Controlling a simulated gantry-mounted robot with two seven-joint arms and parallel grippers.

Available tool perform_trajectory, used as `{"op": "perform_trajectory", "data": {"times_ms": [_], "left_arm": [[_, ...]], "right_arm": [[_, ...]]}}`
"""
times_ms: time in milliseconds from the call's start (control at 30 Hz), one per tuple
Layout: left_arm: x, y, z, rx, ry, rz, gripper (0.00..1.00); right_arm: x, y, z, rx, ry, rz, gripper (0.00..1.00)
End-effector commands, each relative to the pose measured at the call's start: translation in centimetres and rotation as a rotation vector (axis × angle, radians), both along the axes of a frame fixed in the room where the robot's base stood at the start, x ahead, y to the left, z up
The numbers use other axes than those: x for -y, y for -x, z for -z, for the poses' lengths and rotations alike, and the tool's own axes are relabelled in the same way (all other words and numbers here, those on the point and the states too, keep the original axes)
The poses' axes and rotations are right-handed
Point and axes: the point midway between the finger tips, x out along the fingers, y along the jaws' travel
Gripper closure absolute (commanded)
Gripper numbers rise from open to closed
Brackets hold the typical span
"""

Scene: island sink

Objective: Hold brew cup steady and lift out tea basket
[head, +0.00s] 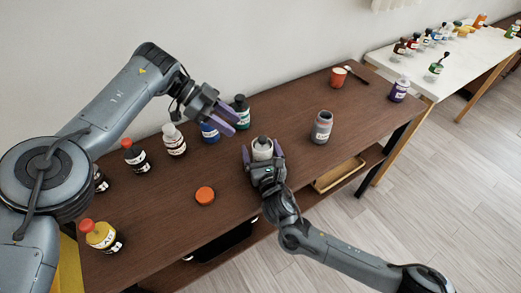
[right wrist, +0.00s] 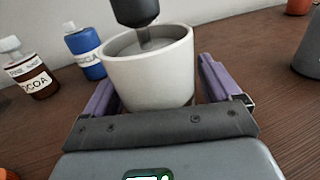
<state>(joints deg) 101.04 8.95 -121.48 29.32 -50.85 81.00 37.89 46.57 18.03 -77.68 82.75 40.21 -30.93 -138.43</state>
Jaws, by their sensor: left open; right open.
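The white brew cup (head: 262,154) stands upright on the dark brown table; it also shows in the right wrist view (right wrist: 150,80). The tea basket shows as a dark grey knob (right wrist: 134,10) on a thin stem reaching into the cup; its lower part is hidden inside. My right gripper (head: 262,153) is open, with its purple fingers on either side of the cup; in the right wrist view a small gap shows at the right finger. My left gripper (head: 226,118) is open and empty, above the table to the upper left of the cup.
Several bottles, including a blue one (head: 209,132) and a green one (head: 241,113), stand along the wall side. A grey jar (head: 321,128) stands right of the cup. An orange lid (head: 205,195) lies left of it. A red cup (head: 338,77) stands farther back.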

Motion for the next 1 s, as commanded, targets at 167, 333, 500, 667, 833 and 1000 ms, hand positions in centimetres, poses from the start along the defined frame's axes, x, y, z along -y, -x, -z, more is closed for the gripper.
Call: {"op": "perform_trajectory", "data": {"times_ms": [167, 333, 500, 667, 833, 1000], "left_arm": [[0.01, 0.00, 0.01, 0.000, 0.000, 0.000, 0.57], [0.01, 0.00, 0.01, 0.000, 0.000, 0.000, 0.57], [0.00, 0.00, 0.00, 0.000, 0.000, 0.000, 0.57], [0.01, 0.00, 0.01, 0.000, 0.000, 0.000, 0.57], [0.00, 0.00, 0.00, 0.000, 0.000, 0.000, 0.57], [0.00, 0.00, 0.00, 0.000, 0.000, 0.000, 0.57]], "right_arm": [[-0.11, -0.19, -0.03, 0.000, 0.000, -0.001, 0.10], [-0.11, -0.17, -0.02, 0.000, 0.000, -0.001, 0.13], [-0.10, -0.15, -0.01, 0.000, 0.000, -0.001, 0.39], [-0.10, -0.15, 0.00, 0.000, 0.000, -0.001, 0.63], [-0.10, -0.14, 0.00, 0.000, 0.000, -0.001, 0.55], [-0.09, -0.14, 0.01, 0.000, 0.000, -0.001, 0.69]]}}
